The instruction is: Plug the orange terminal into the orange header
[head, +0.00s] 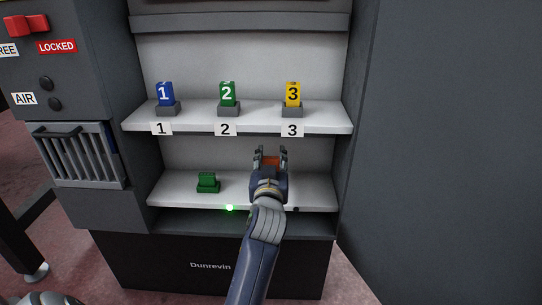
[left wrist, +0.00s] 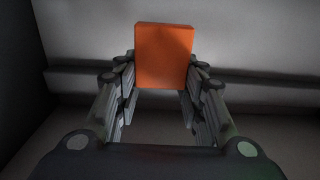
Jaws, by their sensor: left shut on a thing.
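My left gripper (head: 270,152) is in front of the right part of the lower shelf, with its fingers pointing into the cabinet. It is shut on the orange terminal (head: 270,163), a plain orange block. In the left wrist view the orange terminal (left wrist: 164,56) stands upright between the fingertips of my left gripper (left wrist: 160,75). No separate orange header shows in either view. The part of the shelf behind the gripper is hidden.
A green block (head: 207,182) sits on the lower shelf (head: 172,190), left of the gripper. Blue (head: 165,94), green (head: 228,94) and yellow (head: 293,94) numbered blocks stand in grey bases on the upper shelf (head: 260,122). Cabinet walls close both sides.

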